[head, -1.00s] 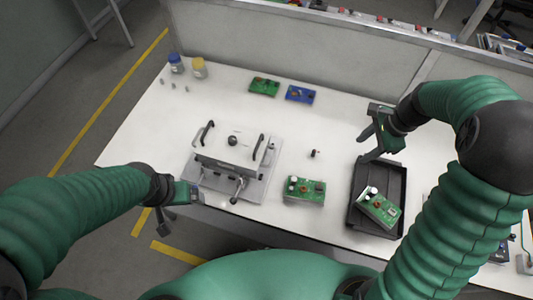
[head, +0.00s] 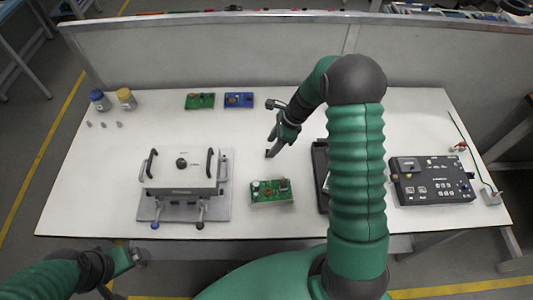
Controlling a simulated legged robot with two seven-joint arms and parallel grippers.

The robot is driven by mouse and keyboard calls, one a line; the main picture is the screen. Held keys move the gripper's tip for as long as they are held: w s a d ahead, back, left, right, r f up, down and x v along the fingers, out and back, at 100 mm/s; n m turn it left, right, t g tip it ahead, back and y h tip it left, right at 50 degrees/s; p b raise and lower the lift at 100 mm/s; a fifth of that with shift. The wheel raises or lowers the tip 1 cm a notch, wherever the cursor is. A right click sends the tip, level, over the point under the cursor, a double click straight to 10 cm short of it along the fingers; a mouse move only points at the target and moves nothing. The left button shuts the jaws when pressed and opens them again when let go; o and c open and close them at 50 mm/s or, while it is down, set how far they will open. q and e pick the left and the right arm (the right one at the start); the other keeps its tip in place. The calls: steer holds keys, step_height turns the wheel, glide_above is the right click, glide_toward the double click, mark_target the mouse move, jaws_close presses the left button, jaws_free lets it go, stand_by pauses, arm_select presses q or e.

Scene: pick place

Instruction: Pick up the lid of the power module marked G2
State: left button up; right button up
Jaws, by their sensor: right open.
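I cannot read a G2 mark anywhere, so I cannot tell which thing is the marked power module or its lid. A green circuit board module (head: 270,191) with white and dark parts lies at the table's middle front. My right gripper (head: 271,150) is open and points down just behind that board, low over the table. It covers the spot of a small dark part, so contact there is unclear. My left gripper (head: 131,259) is off the table's front edge at lower left, away from the modules; its jaw opening is unclear.
A grey fixture (head: 184,176) with black handles and a knob stands left. A black tray (head: 319,160) is partly hidden behind my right arm. A black control box (head: 432,181) stands right. Green (head: 200,101) and blue (head: 238,100) boards and two jars (head: 126,98) stand at the back.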

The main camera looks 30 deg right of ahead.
steer(key=x, duration=0.3)
steer(key=shift+s+f, duration=0.1)
steer(key=shift+w+d+f, duration=0.1)
steer(key=shift+w+f, duration=0.1)
steer(key=shift+f, duration=0.25)
steer(key=shift+r, duration=0.1)
jaws_close()
